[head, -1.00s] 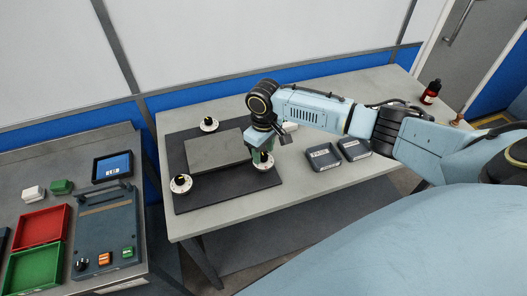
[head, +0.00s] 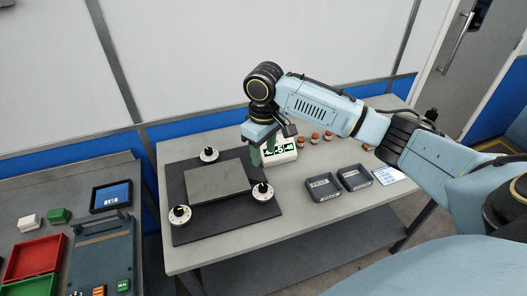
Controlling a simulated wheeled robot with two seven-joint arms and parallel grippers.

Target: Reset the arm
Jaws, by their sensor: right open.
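My right arm reaches in from the right, over the grey bench (head: 325,215). My right gripper (head: 257,156) is open and points down, with nothing seen between its fingers. It is above the back right part of the dark mat (head: 220,228), beside a white box with a green display (head: 283,150) that it partly overlaps in the picture. A white round electrode holder with a dark knob (head: 263,192) stands on the mat in front of the gripper and apart from it. My left gripper is not in view.
A grey plate (head: 217,182) lies on the mat, with two more round holders (head: 180,216) (head: 209,155) around it. Two dark trays (head: 322,187) (head: 354,177) and several small reddish-capped jars (head: 314,138) are to the right. A side bench at left holds a red tray (head: 36,257).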

